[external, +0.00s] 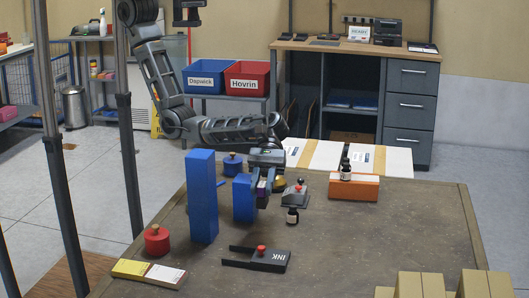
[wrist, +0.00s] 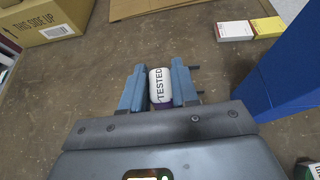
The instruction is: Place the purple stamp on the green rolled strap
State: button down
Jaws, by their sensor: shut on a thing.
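My gripper (external: 264,203) is above the table, near the middle, beside the blue blocks. In the wrist view its two grey-blue fingers (wrist: 158,88) are shut on the purple stamp (wrist: 160,86). The stamp's white face reads TESTED, and a little purple shows at its lower edge. In the external view a small purple patch shows at the fingers, mostly covered by them. I cannot make out the green rolled strap in either view.
A tall blue block (external: 202,197) and a shorter one (external: 242,198) stand left of my gripper.

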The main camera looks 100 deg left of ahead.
jog(key=s+a+r+b, duration=0.1)
jog(key=s+a+r, duration=0.1)
jog(key=s+a, duration=0.45)
jog(key=s+a+r+b, duration=0.2)
jog(key=s+a, duration=0.2)
jog(key=s, duration=0.6)
jog(key=s+d+f+b, duration=0.1)
jog(key=s+d, duration=0.1)
jog(key=s, duration=0.6)
jog(key=s+d+f, duration=0.1)
jog(key=s+d, duration=0.1)
jog(key=s, duration=0.7)
jog(key=shift+g, duration=0.3)
jog(key=w+a+f, duration=0.2)
jog(key=w+f, duration=0.1)
jog(key=w+a+f, duration=0.2)
jog(key=w+f, duration=0.1)
jog(key=f, duration=0.1)
jog(key=w+a+f+b, duration=0.1)
jog(key=w+a+f, duration=0.1)
jog(key=w+f, duration=0.1)
jog(key=shift+w+a+f, duration=0.2)
jog(key=shift+a+f, duration=0.05)
jog(key=shift+f, duration=0.1)
jog(key=c, duration=0.8)
grip_release()
jog(key=shift+f, duration=0.1)
jog(key=shift+c, duration=0.2)
